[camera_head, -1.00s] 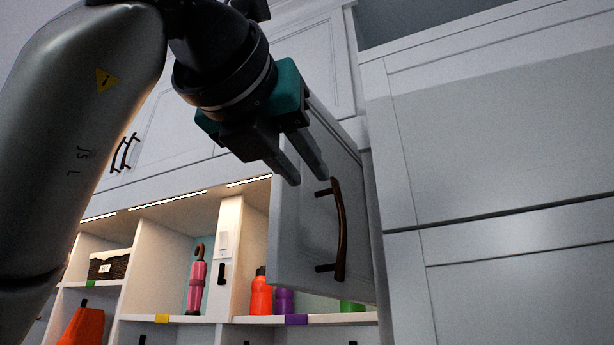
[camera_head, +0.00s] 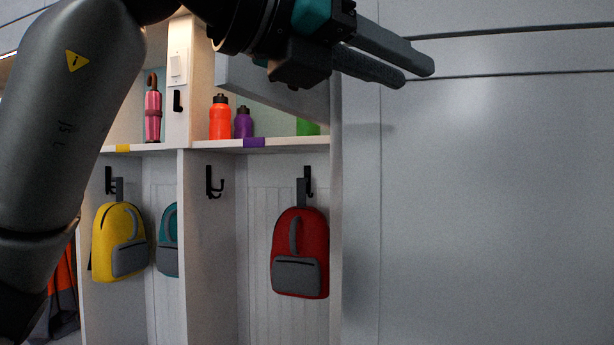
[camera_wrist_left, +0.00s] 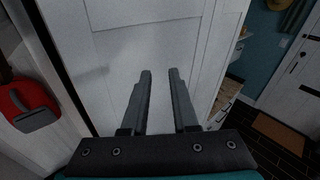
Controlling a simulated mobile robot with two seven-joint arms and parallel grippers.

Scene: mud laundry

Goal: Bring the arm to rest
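My left gripper (camera_head: 418,74) is at the top middle of the head view, its fingers pointing right and a little down. In the left wrist view the two fingers (camera_wrist_left: 160,73) stand apart with nothing between them, so it is open and empty. They are in front of a white panelled surface (camera_wrist_left: 140,50); whether they touch it I cannot tell. My left arm (camera_head: 75,130) comes in from the left. Behind the gripper, the lower part of a white cabinet door (camera_head: 290,98) shows; its handle is out of view or hidden. My right gripper is not in view.
A tall white cabinet front (camera_head: 480,200) fills the right. Below the door, a shelf (camera_head: 285,145) holds an orange bottle (camera_head: 221,120) and a purple bottle (camera_head: 243,124). A red backpack (camera_head: 300,255) and a yellow backpack (camera_head: 119,243) hang on hooks.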

